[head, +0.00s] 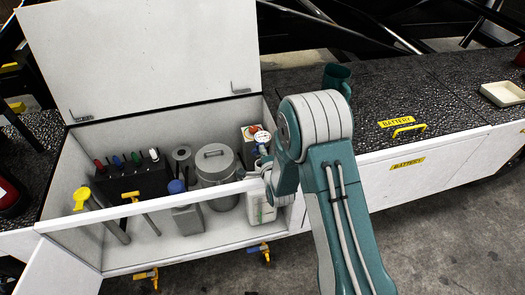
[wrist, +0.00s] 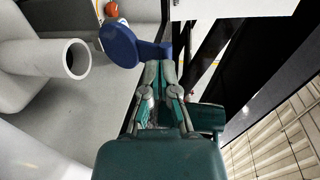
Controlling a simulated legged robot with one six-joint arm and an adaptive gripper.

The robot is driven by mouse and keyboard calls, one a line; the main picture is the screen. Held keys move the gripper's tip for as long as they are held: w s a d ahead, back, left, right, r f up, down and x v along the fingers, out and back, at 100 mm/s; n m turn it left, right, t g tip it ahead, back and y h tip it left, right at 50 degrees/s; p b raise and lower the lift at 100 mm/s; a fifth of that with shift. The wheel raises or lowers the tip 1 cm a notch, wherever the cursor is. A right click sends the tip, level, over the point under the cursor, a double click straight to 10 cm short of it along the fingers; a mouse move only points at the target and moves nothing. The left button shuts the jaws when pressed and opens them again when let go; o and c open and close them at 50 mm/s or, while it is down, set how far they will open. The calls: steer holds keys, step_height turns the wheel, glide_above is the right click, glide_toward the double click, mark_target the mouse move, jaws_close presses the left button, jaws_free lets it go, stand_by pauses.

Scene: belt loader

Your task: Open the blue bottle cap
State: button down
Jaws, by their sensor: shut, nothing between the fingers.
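A round blue cap (head: 176,187) sits above a small grey bottle (head: 187,220) inside the open white box. In the wrist view a blue disc with a side tab (wrist: 120,45), which looks like the cap, shows just beyond my fingertips. The tab's end lies at the tips; I cannot tell whether they touch. A hollow grey tube (wrist: 76,58) shows left of the blue disc; I cannot tell if it is the bottle's neck. My gripper (wrist: 161,64) is shut with nothing between its fingers. In the head view it is mostly hidden behind my arm.
The box's front wall (head: 180,208) and raised lid (head: 140,50) bound the space. A lidded grey pot (head: 215,165), a white container (head: 262,207) and a black rack (head: 130,180) stand inside.

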mark_target(261, 144)
steer(key=shift+w+r, duration=0.1)
steer(key=shift+w, duration=0.05)
stand_by(0.3)
steer(key=shift+w+a+r+g, duration=0.1)
steer(key=shift+w+g, duration=0.05)
steer(key=shift+g, duration=0.25)
steer(key=shift+w+r, duration=0.1)
steer(key=shift+w+a+r+g+h, duration=0.15)
steer(key=shift+w+r+g+h, duration=0.1)
steer(key=shift+w+g, duration=0.25)
steer(key=shift+w+a+r+g+h, duration=0.2)
steer(key=shift+w+g, duration=0.2)
steer(key=shift+g, duration=0.2)
steer(key=shift+w+a+r+g+h, duration=0.1)
steer(key=shift+w+a+g+h, duration=0.05)
steer(key=shift+w+g, duration=0.45)
steer(key=shift+w+a+r+g+h, duration=0.1)
steer(key=shift+w+g, duration=0.4)
steer(key=shift+g, duration=0.1)
steer(key=shift+w+a+f, duration=0.1)
steer(key=shift+w+a, duration=0.1)
steer(key=shift+w, duration=0.4)
steer(key=shift+w+a+f, duration=0.1)
steer(key=shift+w+a, duration=0.05)
steer(key=shift+w, duration=0.4)
steer(key=shift+r, duration=0.2)
